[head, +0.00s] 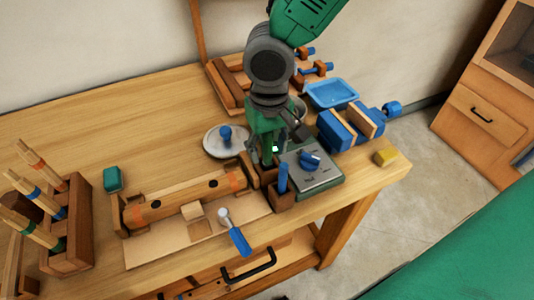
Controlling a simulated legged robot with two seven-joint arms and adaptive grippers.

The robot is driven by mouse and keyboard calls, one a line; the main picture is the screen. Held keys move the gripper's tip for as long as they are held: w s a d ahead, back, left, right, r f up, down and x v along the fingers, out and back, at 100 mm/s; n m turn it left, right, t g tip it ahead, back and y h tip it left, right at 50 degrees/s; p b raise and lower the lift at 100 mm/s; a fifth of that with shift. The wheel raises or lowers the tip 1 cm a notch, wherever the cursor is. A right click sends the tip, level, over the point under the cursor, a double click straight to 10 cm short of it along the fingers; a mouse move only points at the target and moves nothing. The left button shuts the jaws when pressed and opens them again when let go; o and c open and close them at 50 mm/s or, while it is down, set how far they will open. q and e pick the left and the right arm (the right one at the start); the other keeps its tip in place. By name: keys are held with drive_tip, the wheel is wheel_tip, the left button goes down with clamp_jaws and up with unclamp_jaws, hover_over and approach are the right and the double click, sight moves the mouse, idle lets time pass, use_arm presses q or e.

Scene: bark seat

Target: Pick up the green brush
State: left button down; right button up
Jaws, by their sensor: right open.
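A wooden rack (80,232) at the left edge holds several slanted wooden sticks that look like brush handles. One has a green band and looks like the green brush (38,232); it leans in the front of the rack. The others have blue and reddish bands. I cannot see bristles. My right gripper (266,160) points down over the right part of the workbench, far to the right of the rack. It is open, and its fingers are partly hard to make out against the things behind. My left gripper is not in view.
Near my right gripper are a grey plate (322,174) with a blue knob, a round white dish (218,143) and a blue vise (345,128). A blue tray (332,94) stands behind. A teal block (112,179) and a wooden roller (185,198) lie between rack and gripper.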

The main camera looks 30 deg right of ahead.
drive_tip(key=shift+s+a, duration=0.1)
drive_tip(key=shift+c, duration=0.5)
clamp_jaws()
wheel_tip(320, 180, up, 10)
drive_tip(key=shift+p, duration=0.6)
